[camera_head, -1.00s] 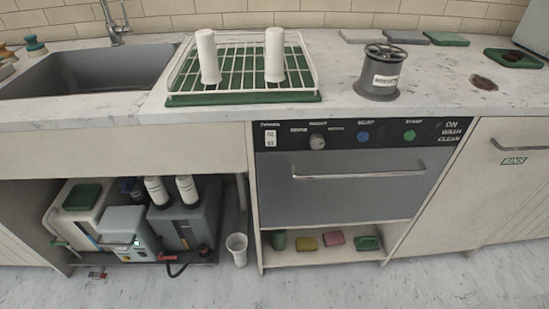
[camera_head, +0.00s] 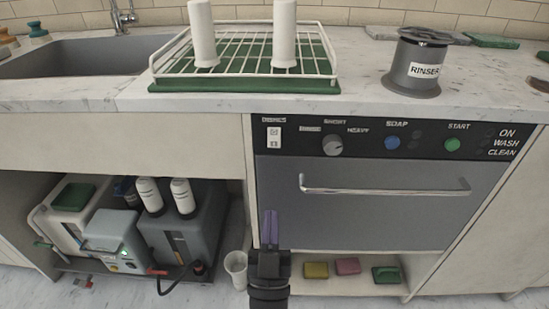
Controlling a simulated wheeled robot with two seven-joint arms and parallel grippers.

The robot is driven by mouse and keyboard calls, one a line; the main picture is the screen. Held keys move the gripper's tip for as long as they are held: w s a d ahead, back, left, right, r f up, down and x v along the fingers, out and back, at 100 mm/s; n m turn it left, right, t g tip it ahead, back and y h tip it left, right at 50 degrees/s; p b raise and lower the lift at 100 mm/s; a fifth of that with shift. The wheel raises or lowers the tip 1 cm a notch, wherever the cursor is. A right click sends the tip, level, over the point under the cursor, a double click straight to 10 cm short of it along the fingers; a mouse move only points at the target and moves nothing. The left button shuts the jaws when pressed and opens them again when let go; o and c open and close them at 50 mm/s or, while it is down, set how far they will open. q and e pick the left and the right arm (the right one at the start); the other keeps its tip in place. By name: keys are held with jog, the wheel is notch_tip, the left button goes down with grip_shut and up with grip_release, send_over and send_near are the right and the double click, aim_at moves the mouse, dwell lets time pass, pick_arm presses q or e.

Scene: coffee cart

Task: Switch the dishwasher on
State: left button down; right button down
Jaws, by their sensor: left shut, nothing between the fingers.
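The dishwasher (camera_head: 400,215) is built in under the counter, with a grey door and a bar handle. Its black control panel (camera_head: 485,150) has a white rocker switch (camera_head: 274,137) at the left end, a grey knob (camera_head: 332,145), a blue SOAP button (camera_head: 391,142) and a green START button (camera_head: 453,144). ON, WASH and CLEAN lettering is at the right; I cannot tell if any is lit. The door is closed. My left gripper (camera_head: 270,216) is shut and empty, pointing up, in front of the door's lower left, below the switch. My right gripper is not in view.
A dish rack (camera_head: 155,88) with two white cylinders and a grey RINSER (camera_head: 410,75) stand on the counter above. Sponges (camera_head: 317,270) lie on the shelf below. An open bay at left holds machines (camera_head: 180,235) and a white cup (camera_head: 236,268).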

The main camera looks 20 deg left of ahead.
aim_at(275, 140)
pick_arm(q)
jog(key=w+a+r+b, duration=0.1)
jog(key=w, duration=0.2)
jog(key=w+a+r+b, duration=0.1)
jog(key=w+r, duration=0.1)
jog(key=w, duration=0.1)
jog(key=w+a+r+b, duration=0.1)
jog(key=w, duration=0.3)
jog(key=shift+w+r+b, duration=0.1)
jog(key=shift+r+b, duration=0.25)
jog(key=shift+b, duration=0.05)
jog(key=shift+w+r, duration=0.2)
jog(key=shift+w, duration=0.1)
